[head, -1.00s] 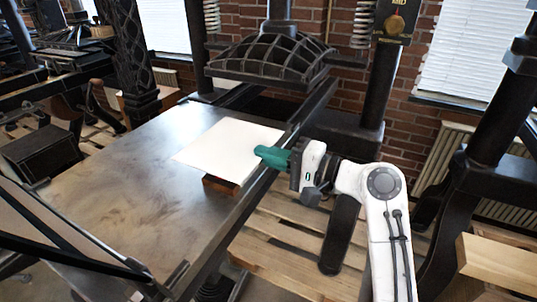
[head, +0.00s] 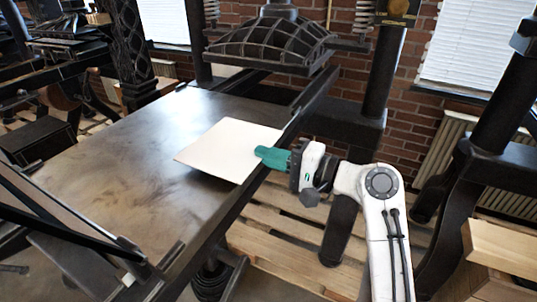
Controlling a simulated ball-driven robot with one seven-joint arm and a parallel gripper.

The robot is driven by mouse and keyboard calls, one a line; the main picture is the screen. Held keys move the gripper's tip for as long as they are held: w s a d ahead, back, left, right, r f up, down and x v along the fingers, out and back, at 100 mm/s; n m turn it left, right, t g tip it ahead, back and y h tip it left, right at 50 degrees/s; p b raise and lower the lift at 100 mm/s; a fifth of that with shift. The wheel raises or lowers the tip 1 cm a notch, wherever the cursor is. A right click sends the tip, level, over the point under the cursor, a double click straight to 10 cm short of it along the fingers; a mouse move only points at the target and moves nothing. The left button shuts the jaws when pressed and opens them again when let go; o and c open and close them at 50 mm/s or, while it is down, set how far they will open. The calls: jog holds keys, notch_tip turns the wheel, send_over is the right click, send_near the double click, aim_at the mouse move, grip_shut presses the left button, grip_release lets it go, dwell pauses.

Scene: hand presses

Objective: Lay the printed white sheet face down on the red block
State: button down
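The white sheet (head: 230,148) is flat and blank on its upper side, at the right edge of the dark press bed (head: 130,165). My gripper (head: 266,156), with green fingers, is at the sheet's right edge and looks shut on it. The fingers' far side is hidden, and I cannot tell how high the sheet is above the bed. The red block is not visible now; the sheet probably covers it. Any print is on the hidden underside.
A ribbed black press head (head: 270,48) stands behind the bed. A hinged frame (head: 65,225) leans at the bed's near left. Wooden pallets (head: 290,245) lie on the floor below my arm. Wooden blocks (head: 500,248) are at lower right. The left of the bed is clear.

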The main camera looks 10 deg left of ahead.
jog(key=c, duration=1.1)
grip_release()
jog(key=shift+d, duration=0.1)
jog(key=shift+p+v, duration=0.85)
jog(key=shift+v, duration=2.05)
jog(key=shift+s, duration=0.1)
jog(key=s+d+f+t+h+p, duration=0.15)
jog(key=s+d+f+h, duration=0.25)
jog(key=s+d+f, duration=0.4)
jog(key=s+d+f+g+h+p, duration=0.1)
jog(key=s+d+f+h+p, duration=0.3)
jog(key=f, duration=0.7)
jog(key=s+d+f+g+h+p, duration=0.1)
jog(key=s+d+h, duration=0.2)
jog(key=s+d, duration=0.3)
jog(key=s+d+f+n+g+h, duration=0.1)
jog(key=s+d+h, duration=0.2)
jog(key=s+d, duration=0.4)
jog(key=s+d+f+n+g+h+p, duration=0.1)
jog(key=s+d+h, duration=0.2)
jog(key=s+d, duration=0.3)
jog(key=shift+s+d+f+g+h+p, duration=0.1)
jog(key=shift+s+d+h, duration=0.05)
jog(key=shift+s, duration=0.7)
jog(key=shift+s+d+f+g+h+p, duration=0.1)
jog(key=shift+s+d+p, duration=0.05)
jog(key=shift+s, duration=0.75)
jog(key=shift+s+d+f+g+h+p, duration=0.1)
jog(key=shift+s+h, duration=0.05)
jog(key=shift+s, duration=0.7)
